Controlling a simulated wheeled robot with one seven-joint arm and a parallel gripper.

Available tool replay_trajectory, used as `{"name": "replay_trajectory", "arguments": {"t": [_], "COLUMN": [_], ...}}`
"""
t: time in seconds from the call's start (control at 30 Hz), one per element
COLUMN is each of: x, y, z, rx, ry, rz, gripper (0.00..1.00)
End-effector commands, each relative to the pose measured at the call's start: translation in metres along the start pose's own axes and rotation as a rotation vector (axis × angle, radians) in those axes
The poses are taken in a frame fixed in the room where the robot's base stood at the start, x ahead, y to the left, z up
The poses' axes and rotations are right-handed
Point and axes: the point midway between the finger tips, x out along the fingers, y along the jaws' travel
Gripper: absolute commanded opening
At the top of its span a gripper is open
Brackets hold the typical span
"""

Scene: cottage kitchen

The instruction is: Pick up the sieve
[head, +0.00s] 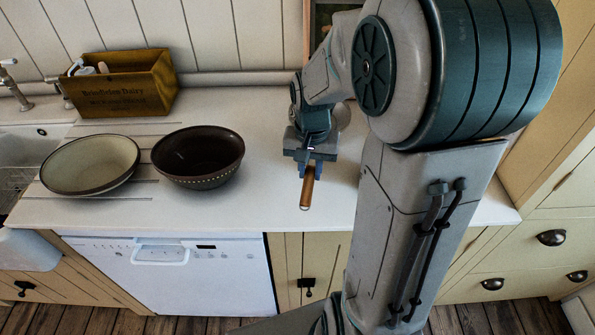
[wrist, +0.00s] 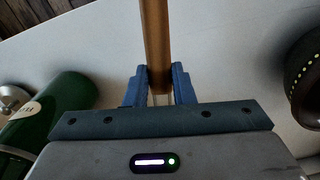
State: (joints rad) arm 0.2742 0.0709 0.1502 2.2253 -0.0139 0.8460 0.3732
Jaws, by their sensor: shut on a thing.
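The sieve's brown wooden handle (head: 307,188) extends from my gripper (head: 310,168) toward the front edge of the counter in the head view. In the wrist view the handle (wrist: 155,45) runs up between the two blue fingers of my gripper (wrist: 159,82), which are shut on it. The sieve's round part is mostly hidden behind my gripper and arm; a grey rounded piece shows just right of the wrist in the head view. I cannot tell whether the sieve touches the counter.
A dark bowl (head: 198,157) and a cream bowl (head: 91,164) stand left on the white counter (head: 258,200). A wooden crate (head: 122,84) is behind them, near the sink. In the wrist view a green object (wrist: 62,115) lies left and a dark bowl (wrist: 305,75) right.

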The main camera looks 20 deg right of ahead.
Motion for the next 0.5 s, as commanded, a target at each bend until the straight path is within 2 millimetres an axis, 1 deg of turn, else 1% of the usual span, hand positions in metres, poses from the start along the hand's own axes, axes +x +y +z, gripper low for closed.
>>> {"name": "replay_trajectory", "arguments": {"t": [0.03,0.2,0.5], "x": [-0.004,-0.016,-0.033], "y": [0.007,0.027,0.054], "z": [0.001,0.004,0.010], "rx": [0.003,0.002,0.001], "ry": [0.003,0.004,0.003], "rz": [0.000,0.000,0.000], "gripper": [0.02,0.02,0.02]}}
